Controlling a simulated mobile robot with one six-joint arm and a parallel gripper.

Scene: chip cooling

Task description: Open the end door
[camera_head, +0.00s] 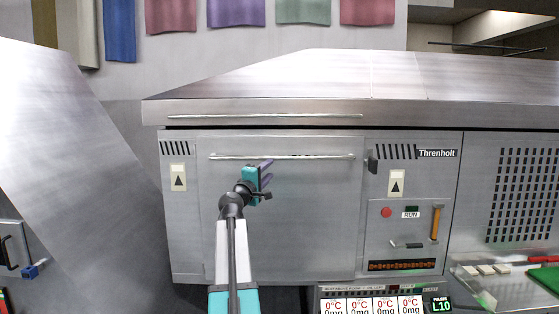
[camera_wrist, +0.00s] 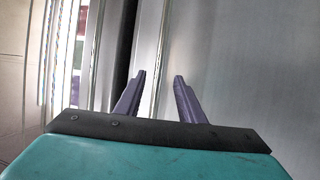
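The end door (camera_head: 290,220) is a flat steel panel on the front of the machine, and it looks shut. A thin, pale horizontal handle bar (camera_head: 320,156) runs along its top edge. My gripper (camera_head: 267,166), teal with purple fingers, is in front of the upper door, close to the bar. In the wrist view my gripper (camera_wrist: 160,76) is open, with a clear gap between its fingers. The handle bar (camera_wrist: 158,62) shows as a pale strip running up from that gap. I cannot tell whether the fingers touch it.
A dark latch-like piece (camera_head: 372,161) sits right of the door. A control panel (camera_head: 408,235) with a red button and orange handle is further right. A second thin bar (camera_head: 265,116) runs along the hood above. A sloped steel panel (camera_head: 70,150) stands at left.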

